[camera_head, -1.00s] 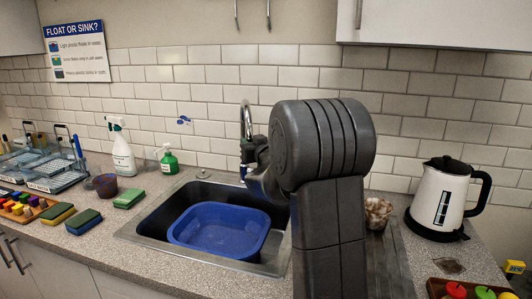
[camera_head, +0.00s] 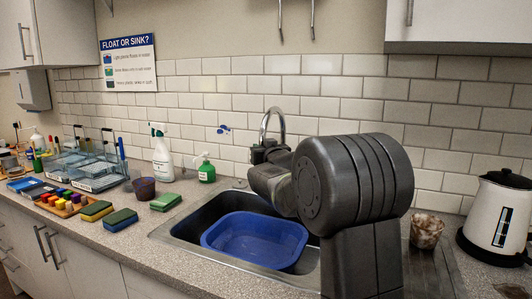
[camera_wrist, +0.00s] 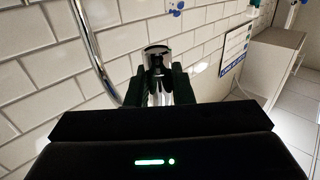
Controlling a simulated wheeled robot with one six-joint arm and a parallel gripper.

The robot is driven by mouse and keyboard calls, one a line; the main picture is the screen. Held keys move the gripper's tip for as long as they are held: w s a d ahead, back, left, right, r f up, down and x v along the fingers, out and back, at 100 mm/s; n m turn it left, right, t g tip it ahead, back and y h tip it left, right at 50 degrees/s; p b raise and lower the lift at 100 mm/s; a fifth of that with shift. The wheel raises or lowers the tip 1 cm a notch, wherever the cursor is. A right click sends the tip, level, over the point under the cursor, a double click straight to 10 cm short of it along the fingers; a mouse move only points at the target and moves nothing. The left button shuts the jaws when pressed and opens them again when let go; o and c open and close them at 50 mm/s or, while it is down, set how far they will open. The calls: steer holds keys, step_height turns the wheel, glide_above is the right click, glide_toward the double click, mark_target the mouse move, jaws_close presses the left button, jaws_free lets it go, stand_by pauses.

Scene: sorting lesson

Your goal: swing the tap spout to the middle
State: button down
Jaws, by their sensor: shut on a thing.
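The chrome tap (camera_head: 273,113) rises in an arc behind the sink (camera_head: 177,228). Its spout bends toward the left in the head view, over the back of the basin. My gripper (camera_head: 262,153) is at the spout's hanging end; my arm partly hides it and the tap's lower part. In the wrist view, the two dark fingers of my gripper (camera_wrist: 160,90) stand on either side of the chrome spout end (camera_wrist: 155,58) and are shut on it. The tap's curved pipe (camera_wrist: 90,50) shows at the left there.
A blue tub (camera_head: 250,240) sits in the basin below. A green soap bottle (camera_head: 206,170) and a white spray bottle (camera_head: 162,155) stand left of the sink. A patterned cup (camera_head: 427,232) and a kettle (camera_head: 497,217) stand at the right. Sponges (camera_head: 120,220) lie at the left.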

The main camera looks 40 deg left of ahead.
stand_by(0.3)
steer(key=c, duration=1.3)
jaws_free()
steer(key=b+v, duration=0.1)
steer(key=v, duration=1.3)
steer(key=shift+a+r, duration=0.1)
steer(key=shift+a, duration=0.1)
steer(key=p+x, duration=0.1)
steer(key=x, duration=1.2)
steer(key=shift+w+a, duration=0.25)
steer(key=shift+w, duration=0.05)
